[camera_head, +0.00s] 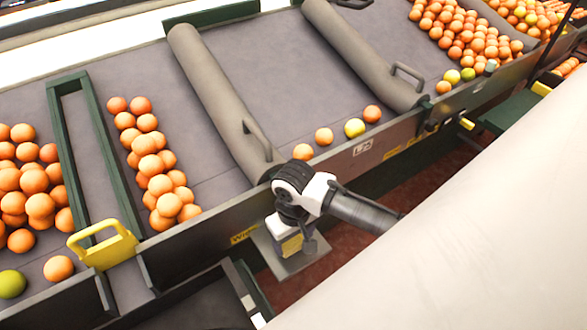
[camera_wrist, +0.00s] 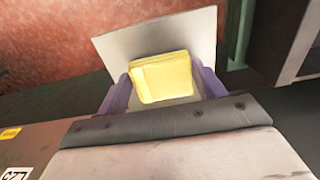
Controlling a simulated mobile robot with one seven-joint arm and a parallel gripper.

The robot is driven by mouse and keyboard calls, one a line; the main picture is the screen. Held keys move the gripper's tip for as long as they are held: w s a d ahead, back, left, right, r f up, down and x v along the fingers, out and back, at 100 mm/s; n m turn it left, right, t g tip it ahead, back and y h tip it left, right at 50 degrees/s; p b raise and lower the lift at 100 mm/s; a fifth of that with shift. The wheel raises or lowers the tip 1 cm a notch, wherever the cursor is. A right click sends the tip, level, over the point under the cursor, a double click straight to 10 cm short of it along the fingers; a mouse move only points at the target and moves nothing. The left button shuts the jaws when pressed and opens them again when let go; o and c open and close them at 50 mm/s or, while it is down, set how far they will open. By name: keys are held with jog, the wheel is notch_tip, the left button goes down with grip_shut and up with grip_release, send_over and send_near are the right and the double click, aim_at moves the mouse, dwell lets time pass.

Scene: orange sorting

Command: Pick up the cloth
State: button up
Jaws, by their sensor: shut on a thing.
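The yellow folded cloth (camera_wrist: 163,78) sits between the two purple-grey fingers of my gripper (camera_wrist: 164,86) in the wrist view. My gripper is shut on it, with a finger against each side. In the head view a small yellow part of the cloth (camera_head: 292,245) shows at the end of my gripper (camera_head: 290,238), beside the front wall of the sorting table. Part of the cloth is hidden by the gripper there. A pale flat plate (camera_wrist: 150,38) lies behind the cloth in the wrist view. I cannot tell whether the cloth still touches the plate.
The grey sorting table (camera_head: 275,75) carries several oranges (camera_head: 150,165) in lanes split by padded grey rollers (camera_head: 220,95). A yellow handle (camera_head: 103,244) stands at the front left. A dark wall (camera_head: 350,157) runs along the table's front. Reddish floor (camera_head: 313,278) shows below.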

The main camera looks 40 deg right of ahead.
notch_tip(320, 180, up, 20)
jog(key=shift+f, duration=0.25)
jog(key=o, duration=0.4)
jog(key=shift+c, duration=1.5)
jog(key=shift+w, duration=0.1)
